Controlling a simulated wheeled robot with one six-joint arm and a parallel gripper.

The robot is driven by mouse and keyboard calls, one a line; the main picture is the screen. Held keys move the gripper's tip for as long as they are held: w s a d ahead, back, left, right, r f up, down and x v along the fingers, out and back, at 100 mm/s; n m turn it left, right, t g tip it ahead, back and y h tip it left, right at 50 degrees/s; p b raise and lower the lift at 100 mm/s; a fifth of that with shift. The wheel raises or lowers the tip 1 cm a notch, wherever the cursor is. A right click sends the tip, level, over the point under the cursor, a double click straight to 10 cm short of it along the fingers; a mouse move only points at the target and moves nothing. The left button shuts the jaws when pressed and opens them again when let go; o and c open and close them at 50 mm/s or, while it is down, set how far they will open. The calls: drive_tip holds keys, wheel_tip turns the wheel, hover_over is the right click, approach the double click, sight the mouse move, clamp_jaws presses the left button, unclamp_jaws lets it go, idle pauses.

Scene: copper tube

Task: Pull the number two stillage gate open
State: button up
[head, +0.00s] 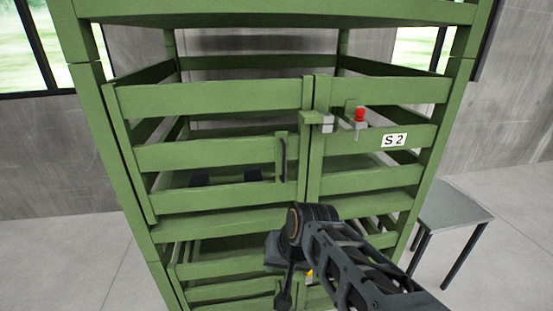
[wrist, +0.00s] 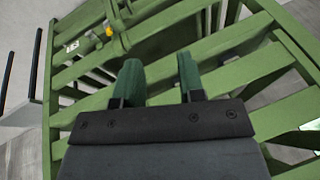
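The number two stillage gate (head: 215,155) is a green slatted panel on the upper tier in the head view. It looks closed against the right-hand panel (head: 375,180), which carries the white "S 2" plate (head: 394,140). A black upright handle (head: 283,160) is near the gate's right edge. A latch (head: 326,122) and a red knob (head: 360,114) are at the join. My gripper is low in front of the lower tier in the head view, its fingertips unclear there. In the wrist view its two dark green fingers (wrist: 160,75) are apart, with nothing seen held between them.
Below is another slatted tier with a yellow knob (head: 309,276), also in the wrist view (wrist: 109,31) beside a plate too small to read. A grey table (head: 455,208) stands to the right. The floor (head: 60,255) at left is clear.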

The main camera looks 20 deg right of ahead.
drive_tip(key=w+d+r+m+t+y+b, duration=0.1)
drive_tip(key=w+d+m+t+y+b, duration=0.15)
drive_tip(key=w+m, duration=0.4)
drive_tip(key=w+d+r+m+t+y+b, duration=0.15)
drive_tip(key=w+m+y, duration=0.25)
drive_tip(key=m, duration=0.5)
drive_tip(key=w+d+r+m+t+h, duration=0.1)
drive_tip(key=w+d+r+m+t, duration=0.25)
drive_tip(key=d+m, duration=0.3)
drive_tip(key=w+d+r+m+t+h, duration=0.1)
drive_tip(key=w+d+r+m+t, duration=0.15)
drive_tip(key=d+m+t, duration=0.4)
drive_tip(key=n+g+p, duration=0.1)
drive_tip(key=p, duration=0.1)
hover_over(283, 179)
drive_tip(key=shift+w+d+f+y, duration=0.15)
drive_tip(key=shift+w+f+y, duration=0.05)
drive_tip(key=shift+w+y, duration=0.05)
drive_tip(key=shift+c, duration=0.3)
clamp_jaws()
